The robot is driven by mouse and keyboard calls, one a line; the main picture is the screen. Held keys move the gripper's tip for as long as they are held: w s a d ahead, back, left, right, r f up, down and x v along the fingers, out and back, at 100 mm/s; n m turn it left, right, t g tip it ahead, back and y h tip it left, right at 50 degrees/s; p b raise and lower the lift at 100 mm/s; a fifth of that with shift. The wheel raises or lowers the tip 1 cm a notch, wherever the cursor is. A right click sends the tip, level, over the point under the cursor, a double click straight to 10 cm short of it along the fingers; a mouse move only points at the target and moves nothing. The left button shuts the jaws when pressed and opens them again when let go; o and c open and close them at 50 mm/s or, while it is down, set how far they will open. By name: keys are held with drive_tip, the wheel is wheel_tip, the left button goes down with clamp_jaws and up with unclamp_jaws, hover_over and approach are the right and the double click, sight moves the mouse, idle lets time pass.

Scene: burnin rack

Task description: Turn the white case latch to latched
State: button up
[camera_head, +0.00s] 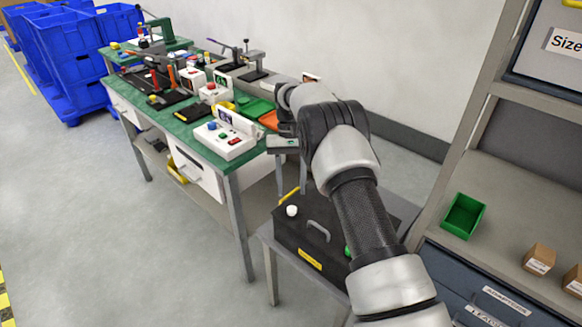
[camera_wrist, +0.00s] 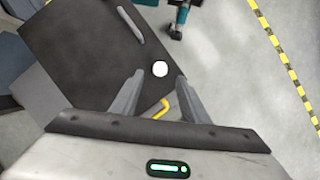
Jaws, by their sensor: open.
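The white latch (camera_head: 292,211) is a small round knob near one corner of a dark case (camera_head: 290,238). In the wrist view the white latch (camera_wrist: 160,69) shows between the tips of my open gripper (camera_wrist: 159,76), on the dark case lid (camera_wrist: 75,50). The fingers look apart from it; their height above it is hard to judge. The case has a grey handle (camera_head: 318,231) and a yellow label (camera_head: 310,259). A green part (camera_head: 347,251) on the case is partly hidden by my arm. The latch's turn angle cannot be read.
A green-topped workbench (camera_head: 185,128) with fixtures and a white control box (camera_head: 224,139) stands behind the case. A shelf (camera_head: 490,190) with a green bin (camera_head: 463,215) stands at right. A yellow bar (camera_wrist: 163,108) shows near the case edge. Floor at left is clear.

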drive_tip(key=p+v, duration=0.1)
drive_tip(key=v, duration=0.5)
drive_tip(key=shift+r, duration=0.2)
drive_tip(key=shift+w, duration=0.15)
drive_tip(key=s+d+r+t, duration=0.2)
drive_tip(key=s+r, duration=0.2)
drive_tip(key=r, duration=0.4)
drive_tip(key=s+d+r+t, duration=0.15)
drive_tip(key=s+r, duration=0.25)
drive_tip(key=r, duration=0.5)
drive_tip(key=s+d+r+t, duration=0.2)
drive_tip(key=s+d+r, duration=0.1)
drive_tip(key=r, duration=0.5)
drive_tip(key=s+d+f+t, duration=0.2)
drive_tip(key=s, duration=1)
drive_tip(key=s+d+f+t, duration=0.1)
drive_tip(key=s+d+t, duration=0.2)
drive_tip(key=s, duration=0.9)
wheel_tip(320, 180, up, 14)
drive_tip(key=p, duration=1.4)
drive_tip(key=shift+s+a+p, duration=0.15)
drive_tip(key=shift+a+p, duration=0.05)
drive_tip(key=shift+p, duration=0.1)
drive_tip(key=shift+g, duration=0.25)
